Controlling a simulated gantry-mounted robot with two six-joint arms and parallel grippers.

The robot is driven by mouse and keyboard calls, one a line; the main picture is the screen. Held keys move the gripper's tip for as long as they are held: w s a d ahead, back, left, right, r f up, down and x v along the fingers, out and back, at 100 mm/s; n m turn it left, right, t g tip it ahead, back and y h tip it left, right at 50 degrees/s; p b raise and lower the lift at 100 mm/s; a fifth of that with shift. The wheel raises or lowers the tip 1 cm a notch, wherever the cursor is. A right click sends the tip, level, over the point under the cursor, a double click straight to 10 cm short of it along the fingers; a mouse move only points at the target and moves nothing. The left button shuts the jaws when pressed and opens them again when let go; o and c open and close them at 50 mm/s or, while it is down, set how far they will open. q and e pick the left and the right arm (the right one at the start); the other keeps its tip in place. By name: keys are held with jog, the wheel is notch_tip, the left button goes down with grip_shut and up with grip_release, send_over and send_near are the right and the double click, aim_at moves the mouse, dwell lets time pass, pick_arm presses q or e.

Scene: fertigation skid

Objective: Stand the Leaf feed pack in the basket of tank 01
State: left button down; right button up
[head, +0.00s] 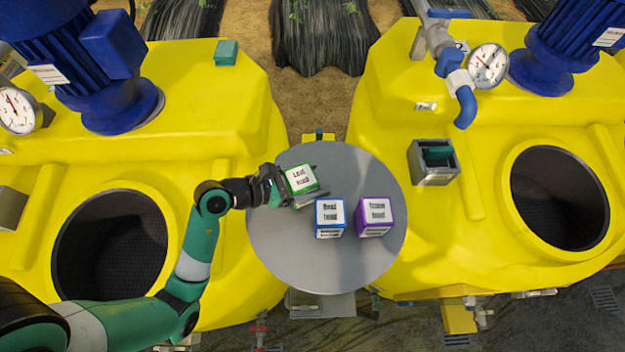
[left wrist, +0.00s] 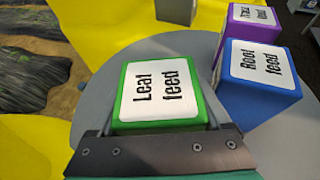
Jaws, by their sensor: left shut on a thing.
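The Leaf feed pack (head: 300,178) is a green box with a white label, at the left back of the round grey table (head: 285,255). My left gripper (head: 288,190) reaches in from the left and is shut on it. In the left wrist view the Leaf feed pack (left wrist: 162,92) sits label up between the fingers of my left gripper (left wrist: 160,130). I cannot tell whether it touches the table. Two yellow tanks have round dark mesh-lined openings, a left one (head: 110,245) and a right one (head: 560,198). I cannot read which tank is 01. My right gripper is not in view.
The blue Root feed pack (head: 329,217) and the purple Trace feed pack (head: 375,216) stand close on the table, right of the green pack. Blue motors (head: 115,60), pressure gauges (head: 488,66) and a metal box (head: 433,163) rise from the tanks. The table's front is bare.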

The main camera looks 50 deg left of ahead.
aim_at(288, 185)
pick_arm(q)
jog(key=shift+f, duration=0.25)
jog(key=shift+c, duration=0.5)
grip_release()
jog(key=shift+f, duration=0.15)
jog(key=shift+s+a+r, duration=0.1)
jog(key=shift+s+r, duration=0.1)
jog(key=shift+r, duration=0.05)
jog(key=v, duration=1.1)
jog(key=shift+s, duration=0.25)
